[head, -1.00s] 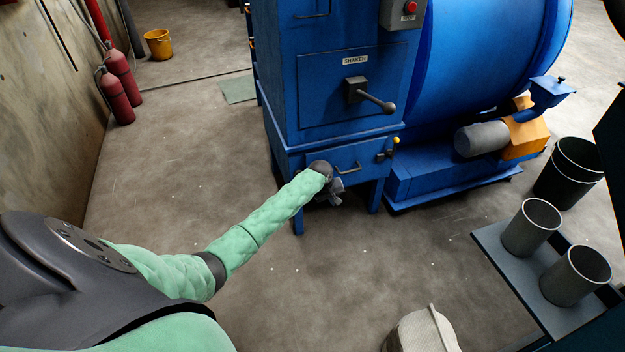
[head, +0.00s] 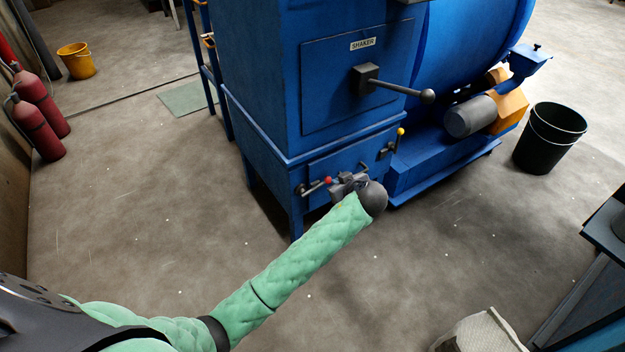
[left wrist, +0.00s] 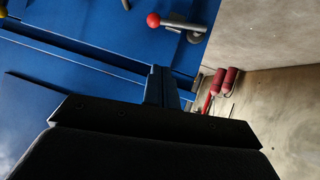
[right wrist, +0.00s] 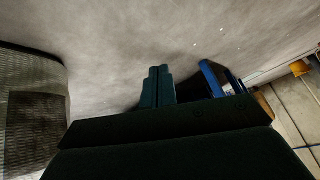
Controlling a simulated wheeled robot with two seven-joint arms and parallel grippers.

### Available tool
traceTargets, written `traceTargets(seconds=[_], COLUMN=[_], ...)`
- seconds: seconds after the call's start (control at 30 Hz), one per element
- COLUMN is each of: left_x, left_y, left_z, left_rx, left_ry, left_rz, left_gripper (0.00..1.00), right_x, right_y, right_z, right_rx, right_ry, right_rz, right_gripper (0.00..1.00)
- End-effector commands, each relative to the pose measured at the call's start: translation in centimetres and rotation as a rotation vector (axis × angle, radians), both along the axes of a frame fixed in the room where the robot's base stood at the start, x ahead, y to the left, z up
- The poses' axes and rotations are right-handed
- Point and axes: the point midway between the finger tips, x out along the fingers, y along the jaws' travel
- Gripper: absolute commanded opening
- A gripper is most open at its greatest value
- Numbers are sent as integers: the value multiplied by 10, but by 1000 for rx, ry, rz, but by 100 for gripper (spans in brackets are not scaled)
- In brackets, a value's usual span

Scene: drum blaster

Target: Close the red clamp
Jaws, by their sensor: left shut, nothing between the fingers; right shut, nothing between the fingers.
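The red clamp (head: 315,187) is a grey metal latch with a red ball on its handle, at the left end of the blue cabinet's lower drawer front. It also shows at the top of the left wrist view (left wrist: 180,27), its handle lying sideways with the ball at the left. My left gripper (head: 342,187) is shut and empty, just right of the red ball in the head view. In the left wrist view its fingers (left wrist: 166,82) point at the cabinet, apart from the clamp in the picture. My right gripper (right wrist: 157,84) is shut and empty, pointing over bare floor.
A yellow-knobbed clamp (head: 396,140) sits at the drawer's right end. A SHAKER lever (head: 400,88) juts out above. A black bin (head: 550,138) stands right, a pale woven container (head: 480,332) in front. Red cylinders (head: 40,120) stand left. Floor before the cabinet is clear.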

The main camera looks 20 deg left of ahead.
Motion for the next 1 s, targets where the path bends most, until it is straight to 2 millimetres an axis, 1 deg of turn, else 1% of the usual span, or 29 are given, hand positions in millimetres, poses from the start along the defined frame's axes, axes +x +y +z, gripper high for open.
traceTargets(seconds=[0.13,0.27,0.37,0.9,1.0], left_x=[-5,-4,1,55,59], left_y=[6,9,13,67,66], left_z=[0,-2,-6,-55,-70], left_rx=[-18,-37,-39,-36,-37], left_ry=[-28,-43,-44,-42,-41], left_rz=[73,93,93,93,91], left_gripper=[0,0,0,0,0], right_x=[12,13,13,13,13], right_y=[1,1,1,1,1], right_z=[9,10,9,7,6], right_rx=[20,21,21,21,22], right_ry=[-73,-80,-79,-77,-78], right_rz=[-16,-17,-17,-17,-17], right_gripper=[0,0,0,0,0])
